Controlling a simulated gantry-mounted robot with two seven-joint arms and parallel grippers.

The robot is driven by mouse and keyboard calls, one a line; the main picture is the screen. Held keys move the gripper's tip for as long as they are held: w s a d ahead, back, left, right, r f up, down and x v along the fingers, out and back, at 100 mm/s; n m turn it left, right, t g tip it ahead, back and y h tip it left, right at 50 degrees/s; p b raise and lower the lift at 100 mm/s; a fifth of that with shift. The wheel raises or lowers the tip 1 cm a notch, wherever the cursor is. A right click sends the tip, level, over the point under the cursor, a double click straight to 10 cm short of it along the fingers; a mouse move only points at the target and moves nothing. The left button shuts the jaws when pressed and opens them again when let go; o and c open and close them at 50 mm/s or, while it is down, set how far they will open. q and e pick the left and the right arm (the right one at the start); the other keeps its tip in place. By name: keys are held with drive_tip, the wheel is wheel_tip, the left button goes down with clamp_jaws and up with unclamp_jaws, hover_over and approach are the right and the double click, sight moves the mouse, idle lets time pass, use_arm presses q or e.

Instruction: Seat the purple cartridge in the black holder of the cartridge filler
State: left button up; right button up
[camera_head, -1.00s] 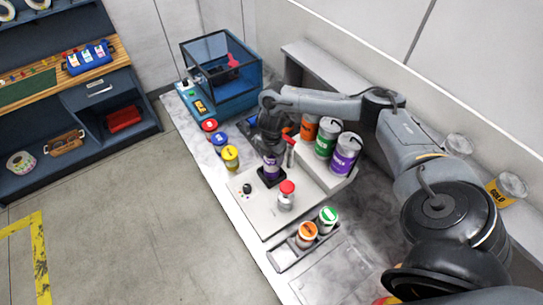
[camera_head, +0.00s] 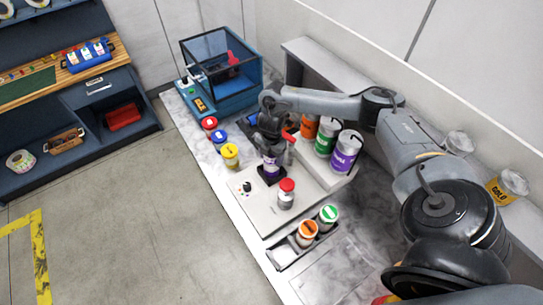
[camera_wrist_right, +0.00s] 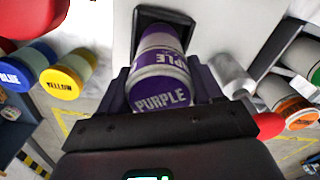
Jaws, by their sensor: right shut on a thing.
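The purple cartridge (camera_head: 271,166) stands at the black holder (camera_head: 270,181) on the filler's pale base plate. In the right wrist view the purple cartridge (camera_wrist_right: 160,85) shows its labelled cap between the fingers, and its far end is in or right at the dark square holder (camera_wrist_right: 148,18). I cannot tell how deep it sits. My right gripper (camera_head: 270,152) is shut on the cartridge from above; its fingers (camera_wrist_right: 165,90) flank the cap. The filler (camera_head: 250,205) also carries a large purple canister (camera_head: 345,153). My left gripper is not in view.
Red (camera_head: 209,124), blue (camera_head: 219,137) and yellow (camera_head: 230,155) cartridges line the bench's left edge. Orange (camera_head: 306,232) and green (camera_head: 328,217) ones stand in a front tray. A red lever (camera_wrist_right: 268,125) is close beside my gripper.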

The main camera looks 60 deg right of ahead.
drive_tip(key=shift+f, duration=0.1)
drive_tip(key=o, duration=1.3)
drive_tip(key=shift+o, duration=0.3)
